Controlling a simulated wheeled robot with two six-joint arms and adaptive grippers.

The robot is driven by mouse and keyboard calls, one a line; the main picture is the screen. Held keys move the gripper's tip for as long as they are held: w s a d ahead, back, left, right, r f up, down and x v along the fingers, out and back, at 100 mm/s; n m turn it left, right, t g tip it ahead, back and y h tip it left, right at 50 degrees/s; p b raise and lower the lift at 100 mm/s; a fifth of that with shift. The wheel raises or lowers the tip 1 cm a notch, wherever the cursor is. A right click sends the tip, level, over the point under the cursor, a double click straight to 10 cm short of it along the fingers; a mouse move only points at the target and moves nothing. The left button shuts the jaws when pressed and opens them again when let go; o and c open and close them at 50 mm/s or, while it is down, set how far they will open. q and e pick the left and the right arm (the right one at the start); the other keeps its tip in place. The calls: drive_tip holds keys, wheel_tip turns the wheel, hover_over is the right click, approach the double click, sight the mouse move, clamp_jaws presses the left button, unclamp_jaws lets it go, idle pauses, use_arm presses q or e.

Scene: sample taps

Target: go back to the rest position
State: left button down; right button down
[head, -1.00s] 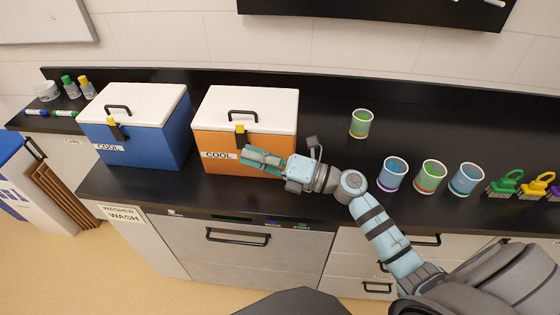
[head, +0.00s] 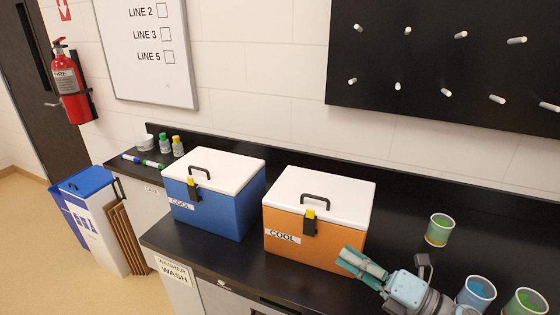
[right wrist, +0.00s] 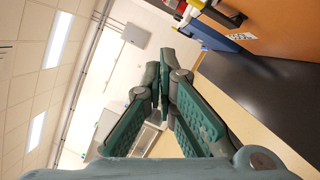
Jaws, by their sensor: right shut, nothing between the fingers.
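My right gripper (head: 361,264) is shut and empty at the lower right of the head view, in front of the lower right part of the orange cooler (head: 290,240). In the right wrist view its green fingers (right wrist: 160,88) meet at their tips with nothing between them. The orange cooler has a white lid, closed, with a dark handle and a yellow-and-black latch. It also shows at the top right of the wrist view (right wrist: 285,22). My left gripper is not in view.
A blue cooler (head: 228,213) with a closed lid stands left of the orange one on the black counter (head: 200,245). Cups (head: 439,230) stand at the right. Markers and small bottles (head: 165,145) are at the counter's left end. A bin (head: 92,215) stands on the floor beyond.

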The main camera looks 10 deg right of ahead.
drive_tip(key=s+d+f+m+h, duration=0.2)
drive_tip(key=d+f+m+h, duration=0.5)
drive_tip(key=m, duration=0.5)
drive_tip(key=s+d+f+m+h, duration=0.2)
drive_tip(key=d+f+m+h, duration=0.15)
drive_tip(key=m+h, duration=0.7)
drive_tip(key=s+a+f+m+g+y, duration=0.2)
drive_tip(key=s+a+f+m+g, duration=0.3)
drive_tip(key=s, duration=0.4)
drive_tip(key=s+a+f+m+g+y, duration=0.1)
drive_tip(key=s+a+f+m+g, duration=0.25)
drive_tip(key=s+f+g, duration=0.5)
drive_tip(key=s+d+f+t, duration=0.1)
drive_tip(key=s+f, duration=0.1)
drive_tip(key=f, duration=0.8)
drive_tip(key=s+d+f, duration=0.1)
drive_tip(key=d+f, duration=0.1)
drive_tip(key=f, duration=0.7)
drive_tip(key=s+f, duration=1.2)
drive_tip(key=s, duration=0.1)
drive_tip(key=shift+s+d+g, duration=0.15)
drive_tip(key=shift+s+g, duration=0.2)
drive_tip(key=shift+s, duration=0.05)
